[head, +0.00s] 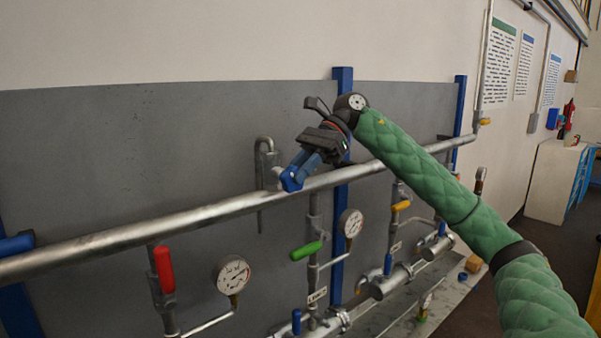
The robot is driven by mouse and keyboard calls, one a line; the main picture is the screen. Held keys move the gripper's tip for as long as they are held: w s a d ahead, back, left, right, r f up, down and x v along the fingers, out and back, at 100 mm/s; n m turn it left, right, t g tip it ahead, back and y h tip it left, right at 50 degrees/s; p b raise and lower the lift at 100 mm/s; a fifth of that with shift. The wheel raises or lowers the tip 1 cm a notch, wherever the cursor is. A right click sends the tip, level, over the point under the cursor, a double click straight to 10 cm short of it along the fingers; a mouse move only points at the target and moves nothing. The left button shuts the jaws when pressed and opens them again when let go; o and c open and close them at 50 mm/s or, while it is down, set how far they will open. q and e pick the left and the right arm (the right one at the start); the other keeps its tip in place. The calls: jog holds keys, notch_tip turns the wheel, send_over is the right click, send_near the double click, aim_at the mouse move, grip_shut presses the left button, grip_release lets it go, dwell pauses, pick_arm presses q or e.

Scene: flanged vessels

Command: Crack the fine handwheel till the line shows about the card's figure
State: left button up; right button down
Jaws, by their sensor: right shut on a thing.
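My right gripper (293,180) reaches in from the right, its blue fingers at the long metal pipe (140,234). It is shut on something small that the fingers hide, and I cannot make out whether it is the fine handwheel. No handwheel shows clearly elsewhere. A round white gauge (232,274) stands below the pipe at the left, and a second gauge (351,223) is right of the gripper. Their readings are too small to tell. My left gripper is out of view.
Lever handles stick out below the pipe: red (164,269), green (306,251), orange (401,206) and blue (388,264). Flanged vessels (390,284) lie low at the right. Blue posts (342,225) stand behind the pipe. The grey panel above the pipe at the left is clear.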

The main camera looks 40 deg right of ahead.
jog(key=h, duration=0.3)
jog(key=shift+a+r+h, duration=0.3)
jog(key=shift+a+r, duration=0.05)
jog(key=shift+a+h+p, duration=0.1)
jog(key=shift+h+p, duration=0.2)
jog(key=shift+h, duration=0.1)
jog(key=h, duration=0.1)
jog(key=h+p, duration=0.1)
jog(key=p, duration=0.1)
jog(key=shift+s+a+r+t+h, duration=0.1)
jog(key=shift+a+r+t+h, duration=0.1)
jog(key=shift+a+t+h, duration=0.15)
jog(key=shift+f+h+p, duration=0.1)
jog(key=shift+h+p, duration=0.75)
jog(key=shift+p, duration=0.25)
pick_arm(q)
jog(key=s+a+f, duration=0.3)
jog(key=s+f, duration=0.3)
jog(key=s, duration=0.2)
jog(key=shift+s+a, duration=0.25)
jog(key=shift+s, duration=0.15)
pick_arm(e)
jog(key=shift+a+f, duration=0.1)
jog(key=shift+f, duration=0.1)
jog(key=c, duration=1.5)
grip_release()
jog(key=shift+c, duration=0.2)
jog(key=shift+r, duration=0.15)
